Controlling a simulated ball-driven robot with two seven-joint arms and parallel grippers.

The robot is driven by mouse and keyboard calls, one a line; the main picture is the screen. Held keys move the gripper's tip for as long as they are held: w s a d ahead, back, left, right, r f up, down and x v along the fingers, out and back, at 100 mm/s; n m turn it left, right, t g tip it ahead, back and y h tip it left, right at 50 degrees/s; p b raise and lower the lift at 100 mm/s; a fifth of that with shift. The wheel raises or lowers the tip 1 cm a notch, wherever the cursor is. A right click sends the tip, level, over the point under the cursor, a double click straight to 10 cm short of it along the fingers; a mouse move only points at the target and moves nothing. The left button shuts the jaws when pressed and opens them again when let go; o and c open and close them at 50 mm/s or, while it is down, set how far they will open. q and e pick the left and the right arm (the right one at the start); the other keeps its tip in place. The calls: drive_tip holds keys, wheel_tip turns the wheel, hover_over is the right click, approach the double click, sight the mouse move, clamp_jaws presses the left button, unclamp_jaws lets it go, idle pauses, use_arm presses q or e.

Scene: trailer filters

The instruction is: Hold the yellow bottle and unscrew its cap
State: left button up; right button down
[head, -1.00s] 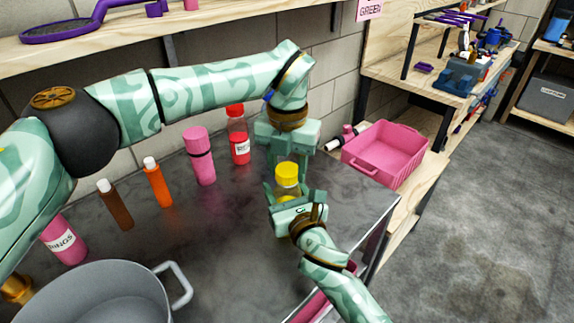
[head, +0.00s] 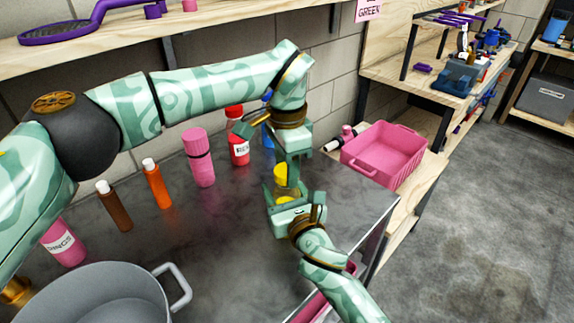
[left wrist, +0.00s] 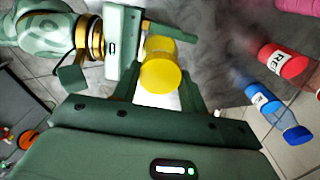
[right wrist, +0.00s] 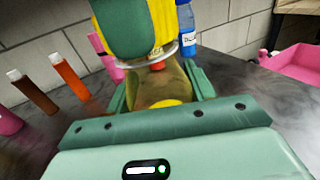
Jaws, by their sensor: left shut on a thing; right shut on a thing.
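The yellow bottle (head: 284,197) stands upright near the counter's right end, with its body mostly hidden by my grippers. My right gripper (head: 284,190) is shut on the bottle's body from the front. In the right wrist view the clear body (right wrist: 158,88) shows between its fingers. The yellow cap (head: 280,174) is on top of the bottle, partly covered by my left gripper (head: 289,165), which is shut on it from above. The cap (left wrist: 160,66) also shows between the left fingers in the left wrist view.
A red bottle (head: 238,147) and a blue bottle (head: 267,133) stand behind the grippers. Pink (head: 199,160), orange (head: 157,186) and brown (head: 114,207) bottles stand to the left. A grey pot (head: 90,290) is at front left. A pink bin (head: 385,150) is at right.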

use_arm(q)
drive_tip(key=shift+r, duration=0.15)
idle(0.4)
drive_tip(key=shift+r, duration=0.95)
drive_tip(key=shift+c, duration=0.2)
drive_tip(key=shift+r, duration=0.1)
drive_tip(key=shift+r, duration=1.95)
use_arm(e)
drive_tip(key=shift+c, duration=2.3)
unclamp_jaws()
use_arm(q)
drive_tip(key=shift+r, duration=0.2)
use_arm(e)
drive_tip(key=shift+s+d, duration=0.2)
drive_tip(key=shift+s, duration=0.1)
use_arm(q)
drive_tip(key=shift+s+r+p, duration=0.15)
drive_tip(key=shift+r+p, duration=0.55)
drive_tip(key=shift+r, duration=0.15)
drive_tip(key=shift+s+r+p, duration=0.15)
drive_tip(key=shift+r+p, duration=0.5)
drive_tip(key=shift+r, duration=0.2)
use_arm(e)
drive_tip(key=v, duration=1.1)
drive_tip(key=shift+s, duration=0.2)
